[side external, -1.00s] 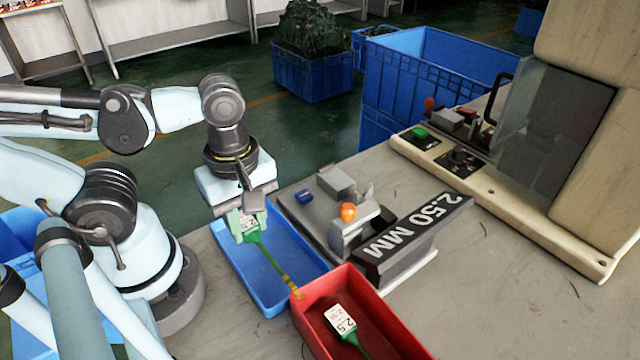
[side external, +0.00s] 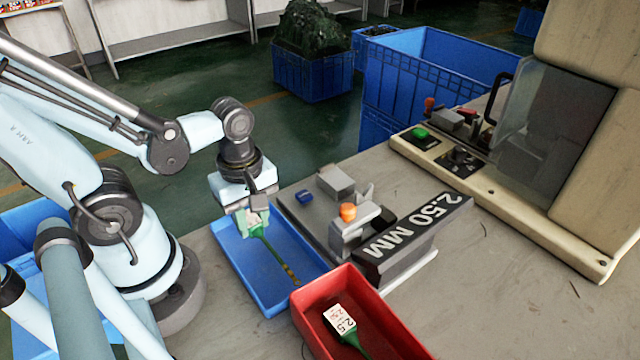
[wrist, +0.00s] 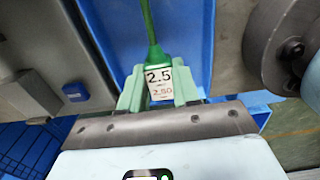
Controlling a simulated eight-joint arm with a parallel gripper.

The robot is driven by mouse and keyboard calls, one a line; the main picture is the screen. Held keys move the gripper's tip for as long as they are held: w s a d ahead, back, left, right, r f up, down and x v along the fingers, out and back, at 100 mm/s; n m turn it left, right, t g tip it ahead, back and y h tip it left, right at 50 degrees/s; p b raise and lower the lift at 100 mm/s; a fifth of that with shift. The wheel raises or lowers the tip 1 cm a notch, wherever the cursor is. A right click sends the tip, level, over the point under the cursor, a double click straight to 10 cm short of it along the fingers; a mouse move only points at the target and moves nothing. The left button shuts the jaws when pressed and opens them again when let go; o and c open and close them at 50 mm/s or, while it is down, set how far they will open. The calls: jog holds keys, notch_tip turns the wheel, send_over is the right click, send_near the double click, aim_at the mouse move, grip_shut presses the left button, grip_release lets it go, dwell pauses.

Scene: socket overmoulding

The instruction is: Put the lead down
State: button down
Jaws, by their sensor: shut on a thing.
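The lead (side external: 266,245) is a green cable with a white tag and a brown-yellow far end. My gripper (side external: 251,220) is shut on its tagged end, over the blue tray (side external: 231,272). In the wrist view the tag (wrist: 160,84) reads 2.5 and 2.50, between my pale green fingers (wrist: 157,92). The cable runs away from the fingers over the blue tray's floor (wrist: 181,30). The lead's far end lies within the tray's outline in the side view; I cannot tell whether it touches the floor.
A red tray (side external: 380,310) with another green lead tagged 2.5 (side external: 340,318) adjoins the blue tray. A grey fixture (side external: 325,215) and a 2.50 MM sign (side external: 415,232) stand to the right. A machine (side external: 500,195) is at the back right.

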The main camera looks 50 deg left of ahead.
jog(key=shift+f, duration=0.9)
jog(key=shift+f, duration=0.15)
jog(key=c, duration=0.8)
grip_release()
